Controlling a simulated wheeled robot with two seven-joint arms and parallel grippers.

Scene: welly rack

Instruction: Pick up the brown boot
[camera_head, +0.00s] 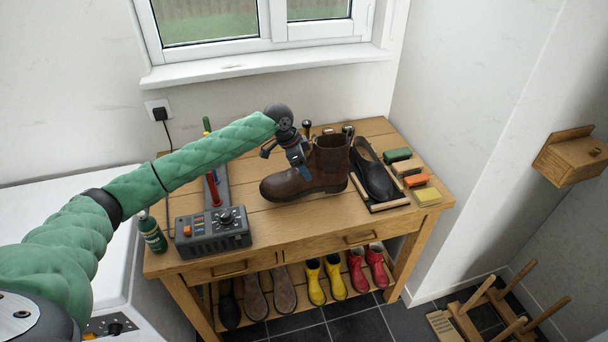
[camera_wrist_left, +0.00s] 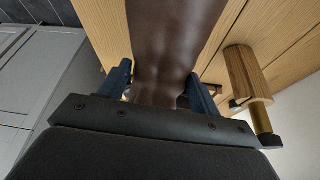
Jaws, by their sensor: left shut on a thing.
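The brown boot (camera_head: 312,172) is upright at the middle of the wooden bench, its toe to the left. My left gripper (camera_head: 300,164) reaches it from above and behind, at the boot's shaft. In the left wrist view the gripper (camera_wrist_left: 158,88) is shut on the brown leather of the boot (camera_wrist_left: 170,45), one blue finger on each side. I cannot tell whether the sole touches the bench. My right gripper is not in view.
The wooden bench (camera_head: 270,225) also holds a black shoe (camera_head: 373,172) in a tray, several coloured blocks (camera_head: 415,180), a grey control box (camera_head: 212,232) and a green bottle (camera_head: 152,232). Yellow wellies (camera_head: 325,280) and red wellies (camera_head: 366,268) stand on the shelf below.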

